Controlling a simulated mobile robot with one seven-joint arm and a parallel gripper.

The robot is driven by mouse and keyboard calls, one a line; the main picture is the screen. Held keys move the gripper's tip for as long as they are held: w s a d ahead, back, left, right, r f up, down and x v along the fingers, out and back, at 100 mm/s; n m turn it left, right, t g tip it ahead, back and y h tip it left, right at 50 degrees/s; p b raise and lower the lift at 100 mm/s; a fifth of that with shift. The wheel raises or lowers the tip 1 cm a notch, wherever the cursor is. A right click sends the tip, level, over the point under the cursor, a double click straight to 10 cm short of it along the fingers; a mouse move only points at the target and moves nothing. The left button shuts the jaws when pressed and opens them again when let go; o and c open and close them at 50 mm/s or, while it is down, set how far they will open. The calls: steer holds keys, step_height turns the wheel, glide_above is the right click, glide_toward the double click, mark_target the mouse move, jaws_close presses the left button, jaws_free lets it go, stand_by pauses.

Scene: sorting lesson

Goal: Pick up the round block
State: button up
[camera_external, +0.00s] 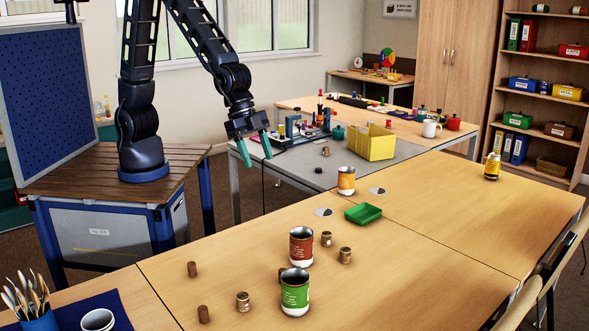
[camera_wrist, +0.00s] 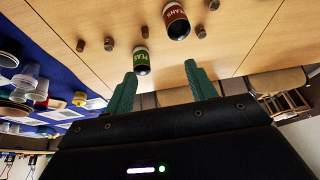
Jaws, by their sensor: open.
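My gripper (camera_external: 256,157) is open and empty, high above the far left of the wooden table (camera_external: 420,271). Its two green fingers also show apart in the wrist view (camera_wrist: 160,74). Several small round blocks stand on the table. Two plain brown cylinders (camera_external: 192,269) (camera_external: 203,314) are at the near left. A lighter patterned cylinder (camera_external: 243,302) stands left of the green can. Two more patterned cylinders (camera_external: 326,239) (camera_external: 345,255) stand right of the red-brown can. I cannot tell which one the task names. Small cylinders (camera_wrist: 109,44) also show beyond my fingers in the wrist view.
A green can (camera_external: 295,294) and a red-brown can (camera_external: 301,247) stand close among the cylinders. Further back are an orange can (camera_external: 346,181), a green tray (camera_external: 363,214) and a yellow bin (camera_external: 371,143). The table's right side is mostly clear.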

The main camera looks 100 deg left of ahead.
steer(key=d+f+m, duration=0.2)
steer(key=d+f, duration=0.8)
steer(key=d, duration=0.1)
steer(key=m+g+h, duration=0.1)
glide_toward(243, 295)
steer(key=shift+x, duration=5.35)
steer(key=shift+s, duration=0.1)
steer(key=shift+c, duration=0.3)
steer(key=c, duration=1)
